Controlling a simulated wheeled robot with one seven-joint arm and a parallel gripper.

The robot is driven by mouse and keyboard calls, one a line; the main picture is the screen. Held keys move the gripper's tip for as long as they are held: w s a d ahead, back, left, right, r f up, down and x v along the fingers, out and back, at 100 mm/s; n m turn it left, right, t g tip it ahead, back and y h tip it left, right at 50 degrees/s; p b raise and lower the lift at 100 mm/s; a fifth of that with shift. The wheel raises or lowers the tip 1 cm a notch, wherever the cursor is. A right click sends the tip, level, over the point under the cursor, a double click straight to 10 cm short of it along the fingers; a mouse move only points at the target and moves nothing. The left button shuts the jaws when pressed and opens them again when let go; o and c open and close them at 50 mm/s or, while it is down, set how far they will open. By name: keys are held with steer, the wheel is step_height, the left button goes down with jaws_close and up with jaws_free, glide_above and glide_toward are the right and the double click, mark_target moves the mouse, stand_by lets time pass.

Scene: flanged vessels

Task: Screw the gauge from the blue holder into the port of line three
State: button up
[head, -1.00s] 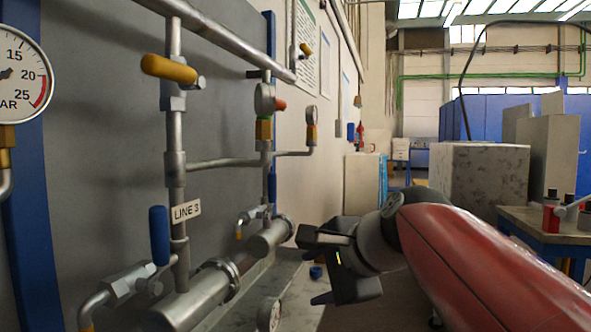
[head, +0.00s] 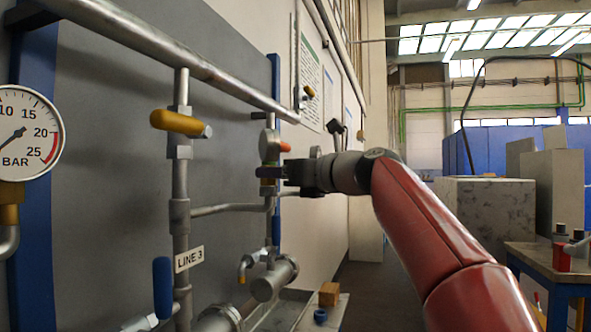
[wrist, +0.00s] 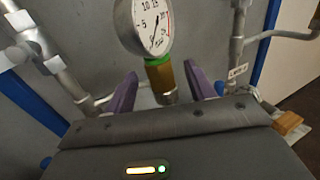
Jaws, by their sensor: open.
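A round white pressure gauge (wrist: 155,25) with a brass neck and green ring stands upright on a grey pipe fitting in the wrist view. In the head view this gauge (head: 267,147) shows nearly edge-on, at the end of the side branch from the pipe labelled LINE 3 (head: 189,259). My gripper (head: 268,172) is at its neck. In the wrist view the purple fingers of my gripper (wrist: 162,85) are apart, one on each side of the neck, with gaps visible. A small blue ring-like part (head: 320,316), perhaps the blue holder, sits low on the bench.
A yellow-handled valve (head: 178,123) and a blue lever (head: 162,287) stick out from the line-three pipe. A large gauge (head: 28,130) is at far left. A wooden block (head: 328,294) lies on the bench. The aisle on the right is free up to a blue table (head: 550,272).

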steer(key=shift+x, duration=1.25)
jaws_close()
steer(key=shift+s+a+m+t+h, duration=0.1)
steer(key=shift+s+m+t+h, duration=0.05)
steer(key=shift+m+t+h, duration=0.3)
steer(key=shift+s+a+m+t+h, duration=0.1)
steer(key=shift+m+t+h, duration=0.25)
steer(key=shift+t+h, duration=0.2)
steer(key=m+t+h, duration=0.2)
steer(key=h, duration=0.1)
steer(key=shift+w+f+m, duration=0.1)
steer(key=shift+m, duration=0.3)
steer(key=shift+d+m+t+h, duration=0.1)
steer(key=shift+m+t+h, duration=0.3)
steer(key=shift+h, duration=0.4)
jaws_free()
